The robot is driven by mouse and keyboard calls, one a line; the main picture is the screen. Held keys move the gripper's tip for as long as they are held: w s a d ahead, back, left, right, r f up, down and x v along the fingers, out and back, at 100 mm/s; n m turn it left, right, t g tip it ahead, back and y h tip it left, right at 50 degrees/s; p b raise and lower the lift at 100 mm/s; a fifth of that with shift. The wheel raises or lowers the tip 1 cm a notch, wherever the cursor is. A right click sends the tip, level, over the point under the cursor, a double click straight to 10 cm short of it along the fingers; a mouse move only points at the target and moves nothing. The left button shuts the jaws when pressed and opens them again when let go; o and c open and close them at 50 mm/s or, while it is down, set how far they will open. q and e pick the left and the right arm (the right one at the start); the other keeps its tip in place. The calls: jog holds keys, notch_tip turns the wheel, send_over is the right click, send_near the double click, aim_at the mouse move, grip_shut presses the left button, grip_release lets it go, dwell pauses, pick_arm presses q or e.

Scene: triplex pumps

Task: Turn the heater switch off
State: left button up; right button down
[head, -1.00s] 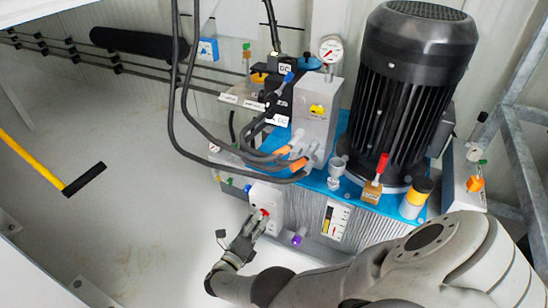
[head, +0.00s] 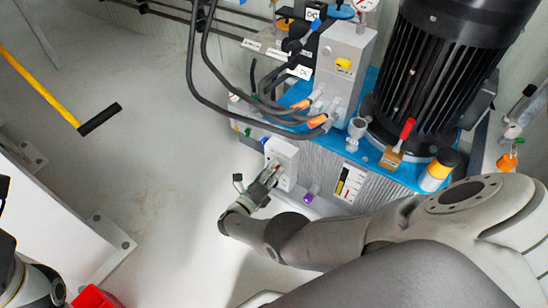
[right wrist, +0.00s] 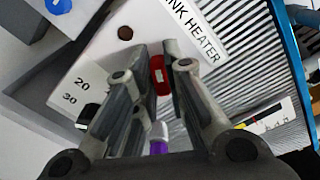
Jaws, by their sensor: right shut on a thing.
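The heater switch is a red knob (right wrist: 160,75) on a white box (right wrist: 95,55) labelled "...NK HEATER", with the marks 20 and 30 on its face. My right gripper (right wrist: 160,72) is shut on the red knob, one finger on each side of it. In the head view the right gripper (head: 272,175) reaches the front of the white box (head: 284,155) and mostly covers the knob. My left gripper does not show; only a piece of arm shows at the lower left.
The blue-topped pump unit (head: 340,133) with a black motor (head: 440,65) stands behind the box. Black hoses (head: 192,75) hang in front of it. A purple cap (head: 309,198) sits below right of the box. Open floor lies to the left.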

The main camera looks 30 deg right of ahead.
jog(key=shift+m, duration=0.4)
jog(key=m+b, duration=0.1)
jog(key=m, duration=0.4)
jog(key=shift+d+m, duration=0.1)
jog(key=shift+m, duration=0.3)
jog(key=m+b, duration=0.1)
jog(key=m, duration=0.4)
jog(key=shift+s, duration=0.15)
jog(key=shift+r+m, duration=0.1)
jog(key=shift+m, duration=0.3)
jog(key=c, duration=1.5)
grip_release()
jog(key=shift+v, duration=3.7)
